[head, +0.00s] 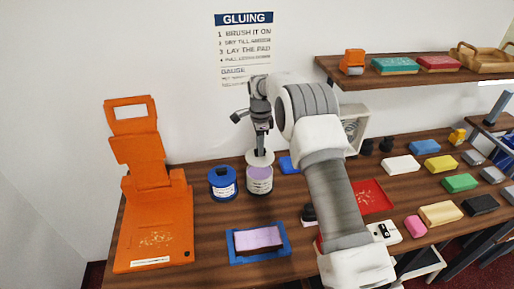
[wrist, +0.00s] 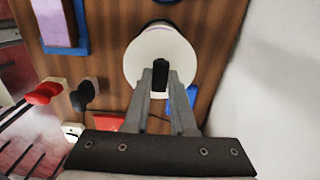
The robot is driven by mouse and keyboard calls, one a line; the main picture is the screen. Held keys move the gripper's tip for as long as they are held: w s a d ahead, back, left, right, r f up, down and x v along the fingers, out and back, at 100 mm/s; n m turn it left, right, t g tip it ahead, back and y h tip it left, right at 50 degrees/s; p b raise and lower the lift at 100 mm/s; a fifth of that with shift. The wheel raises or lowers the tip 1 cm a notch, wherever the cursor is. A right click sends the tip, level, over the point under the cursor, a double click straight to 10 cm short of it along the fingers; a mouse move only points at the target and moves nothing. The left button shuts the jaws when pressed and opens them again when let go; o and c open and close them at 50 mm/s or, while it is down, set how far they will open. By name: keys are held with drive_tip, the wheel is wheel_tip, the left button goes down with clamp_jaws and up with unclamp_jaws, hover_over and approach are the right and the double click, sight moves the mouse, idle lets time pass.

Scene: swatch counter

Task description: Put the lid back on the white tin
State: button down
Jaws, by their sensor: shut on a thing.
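The white tin (head: 260,184) stands upright on the wooden counter, with a label on its front and purple contents showing at its open top. My gripper (head: 261,149) is above it, shut on the dark knob of the white round lid (head: 254,160). The lid is above the tin's mouth, apart from it at the front; whether its far edge touches is unclear. In the wrist view my gripper (wrist: 161,80) pinches the black knob (wrist: 160,70), and the lid (wrist: 142,58) hides most of what is beneath it.
A blue tin (head: 222,186) stands close on the left. A blue tray (head: 284,251) with a purple-topped block lies in front. An orange stand (head: 152,220) is far left. A blue block (head: 288,165) lies just right of the tin. Colored pads fill the right side.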

drive_tip(key=shift+f+b, duration=1.65)
drive_tip(key=shift+f, duration=1.55)
drive_tip(key=shift+f+b, duration=0.2)
drive_tip(key=shift+b, duration=0.55)
idle(0.5)
drive_tip(key=shift+c, duration=0.9)
unclamp_jaws()
drive_tip(key=shift+r+p, duration=1.75)
drive_tip(key=shift+r, duration=1.8)
